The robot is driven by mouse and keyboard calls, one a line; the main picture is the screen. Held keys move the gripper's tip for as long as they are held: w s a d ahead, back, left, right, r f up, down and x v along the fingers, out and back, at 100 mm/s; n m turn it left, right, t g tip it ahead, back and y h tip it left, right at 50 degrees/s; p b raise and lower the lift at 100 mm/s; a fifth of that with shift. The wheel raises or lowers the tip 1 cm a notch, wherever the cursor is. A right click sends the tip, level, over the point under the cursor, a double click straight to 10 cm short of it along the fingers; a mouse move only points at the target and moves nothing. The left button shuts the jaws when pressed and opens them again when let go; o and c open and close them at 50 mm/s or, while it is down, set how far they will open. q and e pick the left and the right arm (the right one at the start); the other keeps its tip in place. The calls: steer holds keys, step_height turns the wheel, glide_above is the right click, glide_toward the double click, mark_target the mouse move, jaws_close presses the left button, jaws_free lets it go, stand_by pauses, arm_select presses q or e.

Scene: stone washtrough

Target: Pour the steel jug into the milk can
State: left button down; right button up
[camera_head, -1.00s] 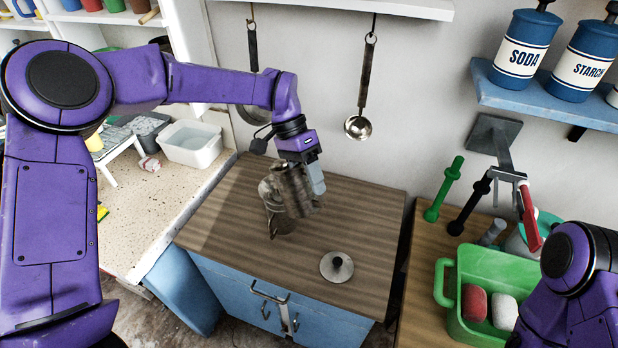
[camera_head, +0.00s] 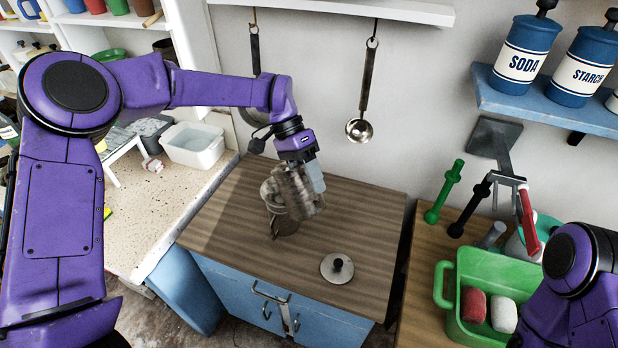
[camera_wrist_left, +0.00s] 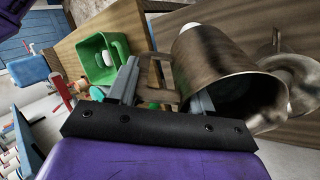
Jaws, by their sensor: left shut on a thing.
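The steel jug (camera_head: 298,192) is a worn metal vessel, tilted above the wooden cabinet top. My left gripper (camera_head: 313,176) is shut on its handle; in the left wrist view the handle (camera_wrist_left: 163,75) sits between the two fingers. That view also shows the jug's body (camera_wrist_left: 212,60) and dark open mouth. The grey milk can (camera_head: 284,224) stands on the cabinet top, just below and partly behind the jug, which hides much of it. Whether jug and can touch I cannot tell. No stream of liquid is visible. My right gripper is out of view.
A round metal lid (camera_head: 337,268) with a black knob lies right of the can. A ladle (camera_head: 361,100) hangs on the wall behind. A green tub (camera_head: 470,275) and a red-levered wall fixture (camera_head: 525,205) are at the right.

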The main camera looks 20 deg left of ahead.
arm_select(q)
steer(key=shift+a+r, duration=0.1)
steer(key=shift+r, duration=0.05)
steer(key=shift+w+a+r+h+p, duration=0.1)
steer(key=shift+w+a+h+p, duration=0.1)
steer(key=shift+h+p, duration=0.15)
steer(key=shift+g, duration=0.3)
steer(key=shift+a+h, duration=0.1)
steer(key=shift+h, duration=0.15)
steer(key=shift+w+a+r+h, duration=0.1)
steer(key=shift+w+a+h, duration=0.1)
steer(key=shift+a+h, duration=0.1)
stand_by(0.3)
steer(key=shift+w+g, duration=0.1)
steer(key=shift+g, duration=0.2)
stand_by(0.4)
steer(key=shift+w+a+g+h, duration=0.15)
steer(key=shift+a+g+h, duration=0.2)
steer(key=shift+h, duration=0.15)
stand_by(0.8)
